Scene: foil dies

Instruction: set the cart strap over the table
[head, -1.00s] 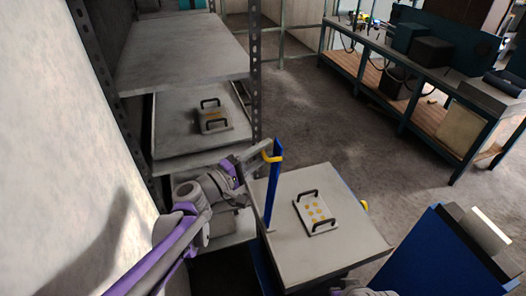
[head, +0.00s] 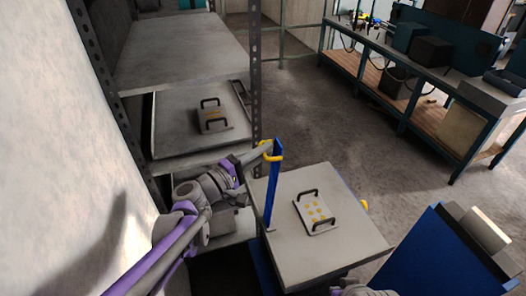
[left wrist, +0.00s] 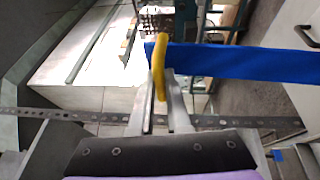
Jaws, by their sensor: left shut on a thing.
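The cart strap (head: 273,190) is a flat blue band standing nearly upright at the left edge of the cart table (head: 285,262), its lower end by the table top. A yellow grip (head: 275,158) sits near its top; in the left wrist view the yellow grip (left wrist: 158,62) is curved and the blue strap (left wrist: 240,60) runs off to the right. My left gripper (head: 266,150) is shut on the yellow grip, above the table's left edge. In the left wrist view the fingers (left wrist: 160,100) meet at the grip.
A foil die (head: 317,213) with two black handles and yellow dots lies on the cart table. Another die (head: 213,114) lies on a rack shelf to the left. A rack post (head: 255,80) stands behind the strap. A blue panel (head: 430,255) is at the right. Open floor lies beyond the cart.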

